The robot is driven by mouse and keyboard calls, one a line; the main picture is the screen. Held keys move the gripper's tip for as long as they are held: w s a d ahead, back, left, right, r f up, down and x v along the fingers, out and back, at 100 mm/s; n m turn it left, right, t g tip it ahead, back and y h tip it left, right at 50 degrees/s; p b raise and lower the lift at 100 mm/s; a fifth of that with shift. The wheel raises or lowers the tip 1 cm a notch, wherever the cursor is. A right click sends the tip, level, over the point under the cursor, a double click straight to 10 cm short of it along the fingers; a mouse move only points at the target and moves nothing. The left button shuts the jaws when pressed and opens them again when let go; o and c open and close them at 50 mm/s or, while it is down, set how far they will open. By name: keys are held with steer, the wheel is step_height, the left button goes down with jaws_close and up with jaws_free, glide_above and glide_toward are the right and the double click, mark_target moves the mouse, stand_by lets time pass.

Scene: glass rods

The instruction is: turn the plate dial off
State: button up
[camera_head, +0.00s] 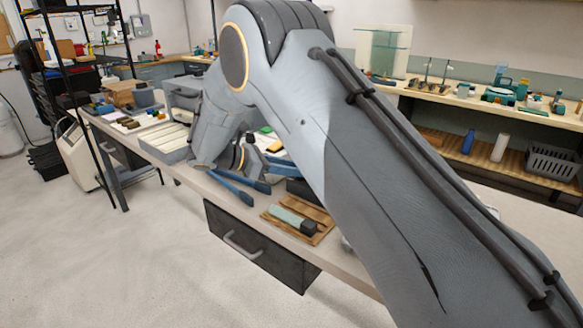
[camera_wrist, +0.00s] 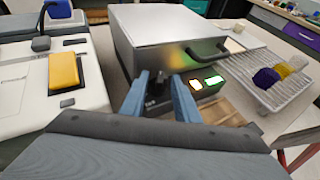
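In the wrist view a dark plate unit (camera_wrist: 210,96) has two small lit displays, one whitish and one green, on its top. A small dark dial (camera_wrist: 157,88) stands upright at its left end. My gripper (camera_wrist: 160,84) is open, with one blue finger on each side of the dial. Thin gaps seem to show beside the dial, but I cannot tell whether a finger touches it. In the head view my gripper (camera_head: 262,196) points right over the bench, fingers apart. A dark box, probably the plate unit (camera_head: 301,190), is partly hidden by my arm.
A silver box with a dark handle (camera_wrist: 165,36) stands just behind the dial. A white device with a yellow pad (camera_wrist: 63,70) is at left. A wire rack (camera_wrist: 268,78) with coloured pieces is at right. A wooden board (camera_head: 312,229) lies near the bench edge.

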jaws_close()
